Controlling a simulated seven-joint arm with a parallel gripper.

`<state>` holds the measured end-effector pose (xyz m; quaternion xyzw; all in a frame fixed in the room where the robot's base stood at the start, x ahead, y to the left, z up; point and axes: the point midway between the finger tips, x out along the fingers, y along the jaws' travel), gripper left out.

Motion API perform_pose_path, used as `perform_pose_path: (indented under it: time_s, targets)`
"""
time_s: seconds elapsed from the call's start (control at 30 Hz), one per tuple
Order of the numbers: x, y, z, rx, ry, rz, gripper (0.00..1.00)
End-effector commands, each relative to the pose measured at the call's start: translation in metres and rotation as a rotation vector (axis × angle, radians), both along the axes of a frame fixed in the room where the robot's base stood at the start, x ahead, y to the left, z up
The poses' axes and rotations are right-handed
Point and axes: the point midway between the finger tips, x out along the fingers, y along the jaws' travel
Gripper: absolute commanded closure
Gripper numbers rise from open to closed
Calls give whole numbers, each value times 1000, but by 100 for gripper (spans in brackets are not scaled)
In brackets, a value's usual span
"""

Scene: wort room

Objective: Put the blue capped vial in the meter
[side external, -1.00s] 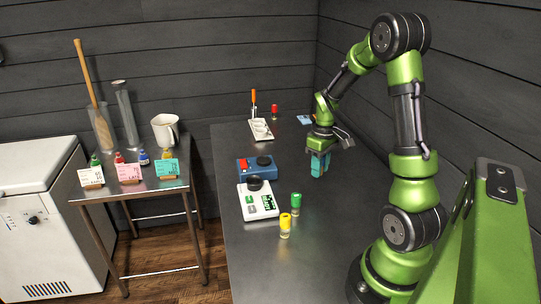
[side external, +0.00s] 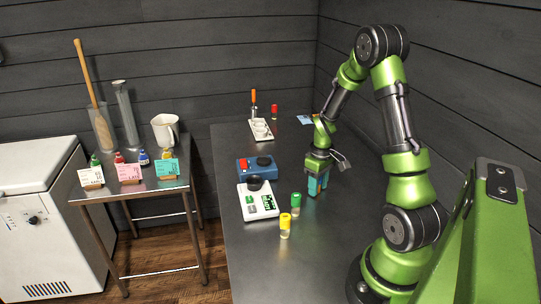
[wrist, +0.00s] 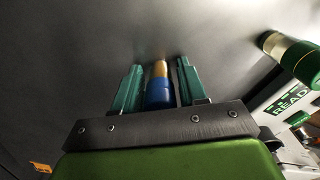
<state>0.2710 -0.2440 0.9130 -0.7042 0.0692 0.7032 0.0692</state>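My gripper (side external: 317,188) is over the dark table in the side view, fingers pointing down. In the wrist view a blue capped vial (wrist: 159,92) with an amber body lies between its green fingers (wrist: 159,88), which press on both sides of the cap. The side view does not show this vial; the fingers hide it. A white meter (side external: 268,212) with a dark round part on top and green buttons stands to the left of my gripper. Its READ label (wrist: 291,100) shows at the right of the wrist view.
A green capped vial (side external: 296,203) and a yellow capped vial (side external: 285,224) stand right of the white meter, close to my gripper. A blue device (side external: 257,174) with a red part stands behind the meter. A white tray (side external: 262,136) and a red capped vial (side external: 274,112) are farther back.

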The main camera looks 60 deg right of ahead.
Motion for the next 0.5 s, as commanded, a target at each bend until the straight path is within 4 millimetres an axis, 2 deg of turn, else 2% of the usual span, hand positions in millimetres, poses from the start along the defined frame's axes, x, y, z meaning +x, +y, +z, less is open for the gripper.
perform_pose_path:
  time_s: [0.07, 0.37, 0.5]
  targets:
    - [0, 0, 0, 0, 0, 0, 46]
    - [0, 0, 2, -1, -1, 1, 46]
    - [1, -1, 15, -4, -3, 1, 46]
